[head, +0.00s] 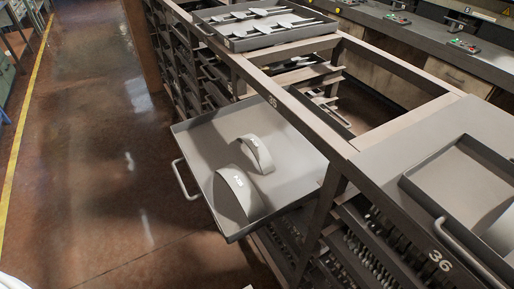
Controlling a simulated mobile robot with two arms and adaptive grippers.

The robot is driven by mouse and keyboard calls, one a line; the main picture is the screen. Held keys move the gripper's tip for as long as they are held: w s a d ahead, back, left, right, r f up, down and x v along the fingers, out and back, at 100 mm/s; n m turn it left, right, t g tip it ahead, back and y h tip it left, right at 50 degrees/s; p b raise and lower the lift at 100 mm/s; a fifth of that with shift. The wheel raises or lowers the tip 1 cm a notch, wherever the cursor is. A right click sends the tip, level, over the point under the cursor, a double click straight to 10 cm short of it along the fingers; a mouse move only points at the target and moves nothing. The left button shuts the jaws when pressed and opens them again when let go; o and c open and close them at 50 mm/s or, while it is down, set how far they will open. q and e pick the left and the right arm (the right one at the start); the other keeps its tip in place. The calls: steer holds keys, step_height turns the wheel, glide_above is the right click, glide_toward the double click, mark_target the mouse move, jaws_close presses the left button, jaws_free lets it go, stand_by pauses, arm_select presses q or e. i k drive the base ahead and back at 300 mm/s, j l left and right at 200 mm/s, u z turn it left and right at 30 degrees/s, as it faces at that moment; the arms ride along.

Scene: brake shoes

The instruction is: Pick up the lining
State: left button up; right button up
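Two grey curved pieces, like brake linings, stand on edge in a pulled-out grey tray (192,140). The nearer curved lining (238,191) is broad and carries a small white label. The farther curved lining (260,152) is a narrower arch, also with white marking, just behind and to the right of the first. They look close together, and I cannot tell whether they touch. Neither of my grippers is in view, and nothing is seen holding either piece.
The tray has a handle (181,180) on its left side and sticks out from a metal rack (340,150) over the open floor (90,170). Another tray (232,43) with flat metal parts lies at the back. An empty tray (455,185) is at the right.

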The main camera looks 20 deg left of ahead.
mark_target(263, 158)
steer(key=k+l, duration=0.1)
steer(key=l, duration=0.25)
steer(key=k+l+z, duration=0.1)
steer(key=l, duration=0.25)
steer(key=k+l, duration=0.1)
steer(key=l, duration=0.25)
steer(key=k+l, duration=0.1)
steer(key=l, duration=0.25)
steer(key=j+z, duration=0.05)
